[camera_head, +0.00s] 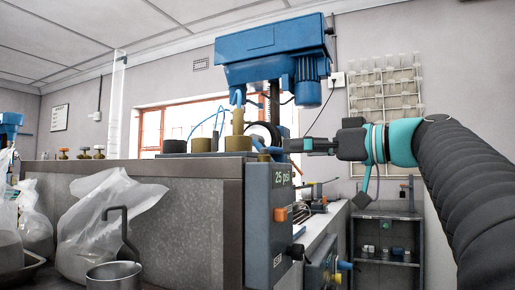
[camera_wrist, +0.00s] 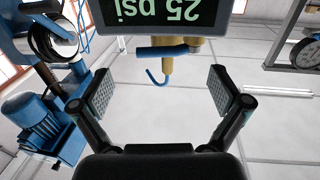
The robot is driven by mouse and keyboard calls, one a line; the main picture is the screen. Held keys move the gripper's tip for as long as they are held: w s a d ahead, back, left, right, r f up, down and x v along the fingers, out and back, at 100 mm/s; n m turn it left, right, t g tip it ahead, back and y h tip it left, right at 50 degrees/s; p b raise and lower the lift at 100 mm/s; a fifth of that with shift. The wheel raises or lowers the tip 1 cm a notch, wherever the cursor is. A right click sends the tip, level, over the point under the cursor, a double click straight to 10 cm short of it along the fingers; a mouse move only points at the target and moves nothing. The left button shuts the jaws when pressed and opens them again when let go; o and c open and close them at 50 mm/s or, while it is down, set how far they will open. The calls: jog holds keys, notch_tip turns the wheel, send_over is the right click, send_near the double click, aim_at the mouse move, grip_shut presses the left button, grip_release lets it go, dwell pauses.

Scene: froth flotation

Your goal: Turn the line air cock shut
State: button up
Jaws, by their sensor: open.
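The line air cock is a small brass fitting with a blue lever (camera_wrist: 162,52). In the wrist view it sits at the edge of the panel reading "25 psi" (camera_wrist: 150,14), with a curled blue tube end below it. The lever lies crosswise in that picture. In the head view a blue part of it (camera_head: 267,149) shows small above the blue panel box (camera_head: 270,200). My gripper (camera_head: 292,145) points left at it there. In the wrist view my gripper (camera_wrist: 162,90) is open and empty, with the cock ahead, between the lines of the two pads. No contact shows.
A blue motor machine (camera_head: 275,60) stands over the cell behind the panel. A grey tank wall (camera_head: 170,205), plastic bags (camera_head: 95,220) and a metal mug (camera_head: 115,275) are at left. A gauge (camera_wrist: 305,50) shows at right in the wrist view.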

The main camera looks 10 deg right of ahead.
aim_at(278, 150)
jog(key=shift+p+x, duration=0.4)
jog(key=shift+x, duration=2.55)
jog(key=shift+f, duration=0.1)
jog(key=c, duration=1.7)
jog(key=shift+s, duration=0.1)
